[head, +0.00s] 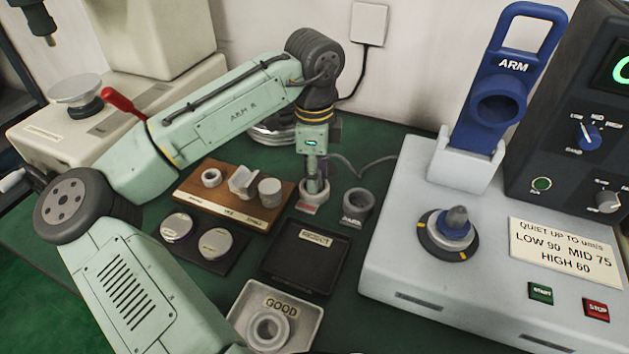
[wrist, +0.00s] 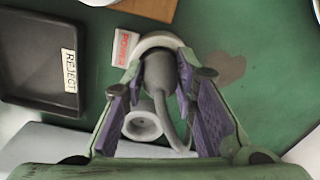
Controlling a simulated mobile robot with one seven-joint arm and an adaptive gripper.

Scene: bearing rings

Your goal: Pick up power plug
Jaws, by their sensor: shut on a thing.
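The power plug (wrist: 157,72) is a dark grey body with a grey cable that bends away from it in the wrist view. It stands in or just over a pale round holder (wrist: 161,41) beside a red and white label reading POWER (wrist: 125,48); I cannot tell whether it is clear of it. My gripper (wrist: 163,80) has its purple pads on both sides of the plug and is shut on it. In the head view, my gripper (head: 315,178) points down at the holder (head: 314,199), and the plug is mostly hidden between the fingers.
A second grey round holder (head: 357,204) stands close on the right, empty. The black REJECT tray (head: 299,283) and pale GOOD tray (head: 311,314) are in front. A wooden board (head: 197,195) with parts lies left. The grey machine (head: 395,215) borders the right.

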